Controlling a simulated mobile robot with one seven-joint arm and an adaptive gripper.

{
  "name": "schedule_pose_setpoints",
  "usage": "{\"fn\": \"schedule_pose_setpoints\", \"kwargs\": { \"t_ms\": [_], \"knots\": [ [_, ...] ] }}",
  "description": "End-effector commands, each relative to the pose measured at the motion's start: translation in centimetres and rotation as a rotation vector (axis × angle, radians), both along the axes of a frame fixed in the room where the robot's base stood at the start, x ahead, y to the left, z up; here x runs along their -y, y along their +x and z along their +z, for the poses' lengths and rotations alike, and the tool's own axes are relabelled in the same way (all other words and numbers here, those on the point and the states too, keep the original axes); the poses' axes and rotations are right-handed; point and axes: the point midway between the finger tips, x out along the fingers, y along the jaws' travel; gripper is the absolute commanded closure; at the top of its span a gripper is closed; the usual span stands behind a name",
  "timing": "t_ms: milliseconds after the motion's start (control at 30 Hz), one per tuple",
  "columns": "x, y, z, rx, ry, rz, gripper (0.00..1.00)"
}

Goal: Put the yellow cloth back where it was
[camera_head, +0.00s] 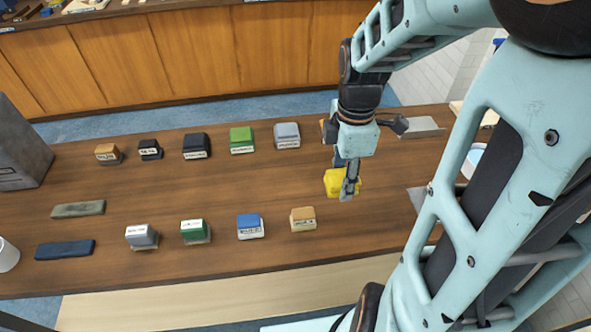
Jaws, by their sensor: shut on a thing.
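The yellow cloth (334,182) is a small bright yellow piece in the right half of the wooden table. My gripper (347,188) reaches down over it from above and is shut on it. The front finger hides part of the cloth. I cannot tell whether the cloth touches the table or hangs just above it.
Several labelled blocks stand in two rows, among them a green block (241,140), a grey block (286,135), a blue block (250,226) and a tan block (303,219). Folded dark cloths (65,249) lie at the left. The table's middle between the rows is clear.

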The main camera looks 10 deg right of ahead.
Motion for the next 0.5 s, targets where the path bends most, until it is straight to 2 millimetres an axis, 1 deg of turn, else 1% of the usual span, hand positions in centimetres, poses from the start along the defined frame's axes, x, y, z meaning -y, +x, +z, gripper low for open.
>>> {"fn": "schedule_pose_setpoints", "kwargs": {
  "t_ms": [167,267,367,500],
  "knots": [
    [0.1,-0.5,0.1,0.000,0.001,-0.003,0.78],
    [0.0,-0.4,0.0,-0.001,0.002,-0.002,0.78],
    [-0.3,0.6,-0.4,-0.003,0.003,0.001,0.78],
    [-0.9,2.8,-1.4,-0.002,0.004,0.001,0.78]
  ]
}}
